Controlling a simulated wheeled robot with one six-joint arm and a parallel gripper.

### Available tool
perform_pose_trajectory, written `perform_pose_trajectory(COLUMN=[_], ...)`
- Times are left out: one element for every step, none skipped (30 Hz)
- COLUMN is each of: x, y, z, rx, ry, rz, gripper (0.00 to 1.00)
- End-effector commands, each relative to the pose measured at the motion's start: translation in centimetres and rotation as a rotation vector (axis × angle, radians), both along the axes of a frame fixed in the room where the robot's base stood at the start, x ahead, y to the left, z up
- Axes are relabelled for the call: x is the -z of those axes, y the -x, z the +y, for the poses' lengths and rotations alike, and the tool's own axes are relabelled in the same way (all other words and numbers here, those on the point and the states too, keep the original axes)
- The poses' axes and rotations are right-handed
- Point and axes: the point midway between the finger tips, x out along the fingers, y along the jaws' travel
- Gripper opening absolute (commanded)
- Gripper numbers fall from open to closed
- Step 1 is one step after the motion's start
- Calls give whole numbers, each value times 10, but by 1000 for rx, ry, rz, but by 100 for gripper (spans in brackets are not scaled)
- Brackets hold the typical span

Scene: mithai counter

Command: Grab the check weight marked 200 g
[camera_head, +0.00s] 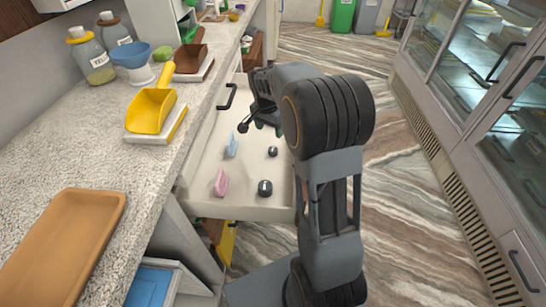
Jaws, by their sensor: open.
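Several small dark weights lie in an open white drawer (205,165). One weight (265,188) is at the drawer's near right. A smaller one (272,151) is farther back, and another dark round piece (243,127) is near the drawer's far left. Their markings are too small to read, so I cannot tell which is 200 g. My gripper (263,124) is over the far part of the drawer, partly hidden behind my arm. It is open, and I see nothing held in it. My arm may hide more of the drawer's right side.
A pink piece (220,183) and a pale blue piece (231,146) also lie in the drawer. The counter (150,185) at left holds a brown tray (65,240), a yellow scoop (153,108) and jars. Glass cabinets stand at right; the marble floor (375,210) between is clear.

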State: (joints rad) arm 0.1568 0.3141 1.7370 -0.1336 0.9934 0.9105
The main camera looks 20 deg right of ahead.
Motion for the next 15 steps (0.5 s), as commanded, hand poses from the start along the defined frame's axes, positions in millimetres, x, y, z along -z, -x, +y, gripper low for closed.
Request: perform_pose_trajectory(x=[13, 18, 25, 30, 35, 40, 44, 48, 52, 55, 57, 59, 60, 61, 62], y=[0, -1, -1, -1, -2, -2, -3, -3, -4, -4, -4, -4, -4, -4, -4], z=[-1, -2, -3, -4, -4, -5, -5, -6, -6, -7, -7, -7, -7, -7, -7], rx=[3, 2, 2, 2, 1, 0, 0, 0, 0, -1, -1, -1, -1, -1, -1], ry=[-1, -1, 0, 0, -1, -1, -1, -1, -1, -1, -1, -1, 0, 0, -1], rz=[5, 4, 5, 5, 4, 3, 3, 3, 3, 3, 3, 3, 1, 1, 1], gripper=[67, 67, 67, 67, 67, 67, 67, 67, 67, 67, 67, 67, 67, 67, 67])
